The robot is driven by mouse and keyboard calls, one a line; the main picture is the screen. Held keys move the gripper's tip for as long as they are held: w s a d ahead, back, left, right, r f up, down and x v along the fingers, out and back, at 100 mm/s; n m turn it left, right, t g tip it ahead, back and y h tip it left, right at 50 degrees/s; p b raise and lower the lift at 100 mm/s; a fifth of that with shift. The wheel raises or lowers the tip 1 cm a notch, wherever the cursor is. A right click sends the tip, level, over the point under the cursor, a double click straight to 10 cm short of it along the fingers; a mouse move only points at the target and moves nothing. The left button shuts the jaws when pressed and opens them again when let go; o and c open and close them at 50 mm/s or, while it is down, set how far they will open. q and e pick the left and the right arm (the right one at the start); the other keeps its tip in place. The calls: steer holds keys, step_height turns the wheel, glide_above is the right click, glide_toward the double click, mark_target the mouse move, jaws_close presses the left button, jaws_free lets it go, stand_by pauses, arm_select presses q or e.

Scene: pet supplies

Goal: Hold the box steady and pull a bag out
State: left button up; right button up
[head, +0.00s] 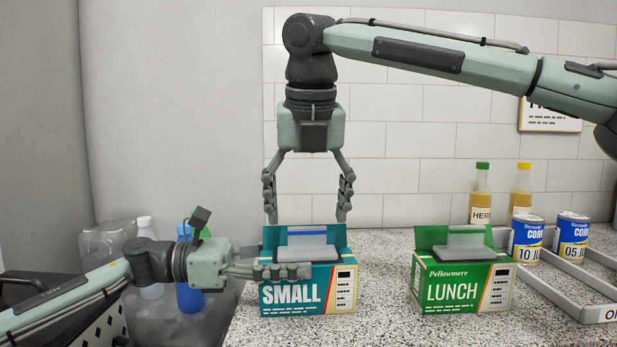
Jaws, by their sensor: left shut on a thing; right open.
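A teal box marked SMALL (292,297) stands on the speckled counter with its lid flap up. A grey bag (301,254) shows in its open top. My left gripper (308,271) comes in from the left and is shut on the teal box near its upper front edge. My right gripper (307,218) points straight down above the box, open, with its fingers apart on either side of the raised flap. Nothing is between its fingertips. A green box marked LUNCH (455,292) stands to the right, also open, with a grey bag (466,252) in its top.
Blue and clear bottles (188,270) stand at the left behind my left arm. Counter (385,280) between the boxes is clear.

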mark_target(307, 227)
steer(key=shift+x, duration=2.1)
steer(key=c, duration=1.4)
steer(key=shift+r, duration=0.25)
steer(key=shift+r, duration=0.9)
steer(key=shift+w+v, duration=0.25)
steer(key=shift+v, duration=0.75)
steer(key=shift+w+v, duration=0.2)
steer(key=shift+v, duration=0.75)
arm_select(q)
steer(key=o, duration=1.8)
steer(key=shift+c, duration=0.2)
arm_select(e)
steer(key=shift+r, duration=0.15)
